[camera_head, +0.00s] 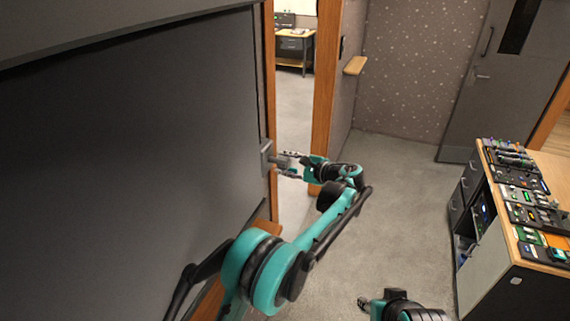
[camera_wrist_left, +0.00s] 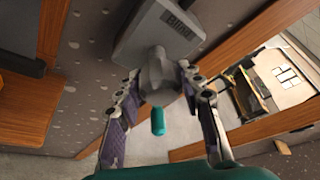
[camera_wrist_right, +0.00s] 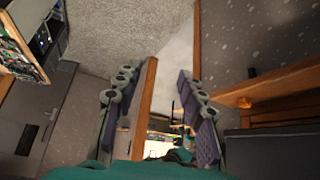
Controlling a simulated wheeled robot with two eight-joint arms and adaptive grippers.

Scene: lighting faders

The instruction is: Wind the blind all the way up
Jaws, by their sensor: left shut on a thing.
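A grey box (camera_wrist_left: 160,32) with the label "BLIND" is fixed to the wall in the left wrist view; the box (camera_head: 266,158) also shows at the dark panel's right edge in the head view. A grey knob or crank (camera_wrist_left: 158,75) sticks out of it, with a teal tip below. My left gripper (camera_head: 287,164) has its fingers on both sides of this knob and is shut on it. The large dark panel (camera_head: 130,130) fills the left of the head view and looks like the blind. My right gripper (camera_head: 364,303) is low, open and empty, away from the box.
A desk with control panels (camera_head: 515,185) stands at the right. A wooden-framed opening (camera_head: 325,90) lies beyond my left gripper, with a small wooden ledge (camera_head: 355,65) on the wall. A grey door (camera_head: 490,90) is at the back right. The carpet (camera_head: 390,210) between is clear.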

